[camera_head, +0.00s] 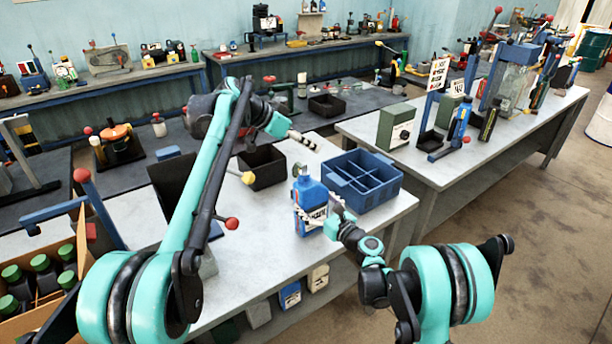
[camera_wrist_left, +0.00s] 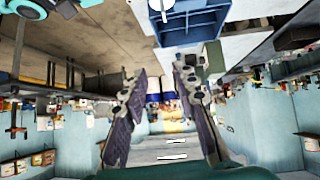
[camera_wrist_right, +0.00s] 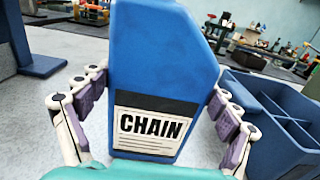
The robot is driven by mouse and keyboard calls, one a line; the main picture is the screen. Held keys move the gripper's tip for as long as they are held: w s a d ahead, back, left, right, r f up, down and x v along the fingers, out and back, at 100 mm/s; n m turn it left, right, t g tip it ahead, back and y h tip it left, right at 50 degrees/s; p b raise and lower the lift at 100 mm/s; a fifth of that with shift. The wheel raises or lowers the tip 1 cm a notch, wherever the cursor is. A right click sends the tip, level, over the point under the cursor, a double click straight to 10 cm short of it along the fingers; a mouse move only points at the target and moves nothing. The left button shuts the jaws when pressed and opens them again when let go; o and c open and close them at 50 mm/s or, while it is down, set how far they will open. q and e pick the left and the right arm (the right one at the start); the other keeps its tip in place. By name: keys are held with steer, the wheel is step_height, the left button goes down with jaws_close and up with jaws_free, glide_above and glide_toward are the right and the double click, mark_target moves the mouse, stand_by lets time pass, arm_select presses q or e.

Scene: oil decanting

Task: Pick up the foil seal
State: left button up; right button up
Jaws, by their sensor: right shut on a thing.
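A blue bottle (camera_head: 309,196) stands upright on the near table in the head view. In the right wrist view the bottle (camera_wrist_right: 163,60) has a white label reading CHAIN. My right gripper (camera_head: 325,217) is shut on the bottle, with one finger on each side of its body (camera_wrist_right: 160,115). A small pale disc (camera_wrist_left: 161,4) shows at the top edge of the left wrist view; I cannot tell whether it is the foil seal. My left gripper (camera_head: 312,144) is raised above the table, behind the bottle. Its fingers are apart and empty in the left wrist view (camera_wrist_left: 158,100).
A blue divided crate (camera_head: 361,200) stands right of the bottle. A black bin (camera_head: 262,168) is behind to the left. A cardboard box of green-capped bottles (camera_head: 40,318) is at the lower left. A second table (camera_head: 455,165) with tools stands at the right.

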mark_target(305, 169)
arm_select(q)
steer(key=s+a+f+n+t+h, duration=0.2)
steer(key=s+a+f+t+h, duration=0.15)
steer(key=a+f+t, duration=0.3)
steer(key=shift+y, duration=0.45)
steer(key=x, duration=0.6)
steer(key=shift+s+d+f, duration=0.25)
steer(key=shift+f, duration=0.05)
steer(key=x, duration=0.5)
steer(key=shift+d+f, duration=0.15)
steer(key=shift+d, duration=0.15)
jaws_close()
